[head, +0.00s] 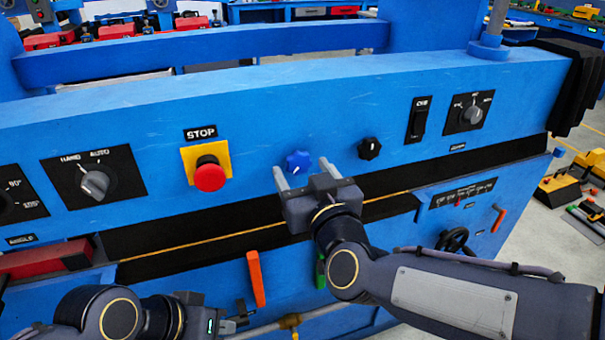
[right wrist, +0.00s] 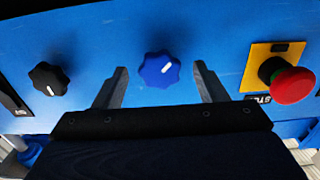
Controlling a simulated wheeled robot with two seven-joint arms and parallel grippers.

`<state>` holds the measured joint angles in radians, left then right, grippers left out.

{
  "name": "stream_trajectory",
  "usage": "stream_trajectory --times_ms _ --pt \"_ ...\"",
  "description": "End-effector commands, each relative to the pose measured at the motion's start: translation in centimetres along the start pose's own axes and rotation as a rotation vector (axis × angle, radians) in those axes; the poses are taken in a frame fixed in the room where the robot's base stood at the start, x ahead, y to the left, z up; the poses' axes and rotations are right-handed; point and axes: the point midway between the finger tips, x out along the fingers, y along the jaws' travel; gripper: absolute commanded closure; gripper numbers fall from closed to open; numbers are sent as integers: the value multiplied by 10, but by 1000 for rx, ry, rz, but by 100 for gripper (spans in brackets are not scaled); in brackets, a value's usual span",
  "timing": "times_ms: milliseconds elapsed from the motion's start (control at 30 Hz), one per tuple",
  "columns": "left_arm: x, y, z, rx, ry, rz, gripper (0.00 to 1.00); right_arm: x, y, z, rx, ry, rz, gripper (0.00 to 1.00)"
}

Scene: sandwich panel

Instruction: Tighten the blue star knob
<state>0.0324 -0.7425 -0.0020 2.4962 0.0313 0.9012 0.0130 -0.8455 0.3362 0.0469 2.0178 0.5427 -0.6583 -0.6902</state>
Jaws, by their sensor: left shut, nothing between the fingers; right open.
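The blue star knob (head: 298,161) sits on the blue panel between the red stop button and a black star knob. It has a white pointer mark. My right gripper (head: 302,170) is open in front of it, with one finger to each side in the head view. In the right wrist view the blue star knob (right wrist: 159,69) lies between and beyond the open fingertips (right wrist: 160,70), with clear space on both sides; contact is not visible.
The red stop button (head: 209,176) on its yellow plate is left of the knob. The black star knob (head: 369,148) is to the right. A selector switch (head: 94,182) is at far left. An orange handle (head: 255,279) and a black handwheel (head: 453,240) are below.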

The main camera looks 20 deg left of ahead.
Motion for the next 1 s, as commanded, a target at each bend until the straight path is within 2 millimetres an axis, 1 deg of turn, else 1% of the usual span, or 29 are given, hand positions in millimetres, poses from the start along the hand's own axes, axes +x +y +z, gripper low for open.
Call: stream_trajectory --times_ms 100,333,367,667,700,1000 --pt "1 0 0 0 0 0 100 6 0 1 0 -1 -1 35" --pt "0 0 0 0 0 0 100 6 0 0 0 -1 -1 35" --pt "0 0 0 0 0 0 100 6 0 0 0 -1 -1 37" --pt "0 0 0 0 0 0 100 6 0 0 0 0 -1 77" --pt "0 0 0 0 0 0 100 6 0 0 0 0 -1 78" --pt "3 -2 2 0 0 0 100 6 0 1 47 0 -1 78"
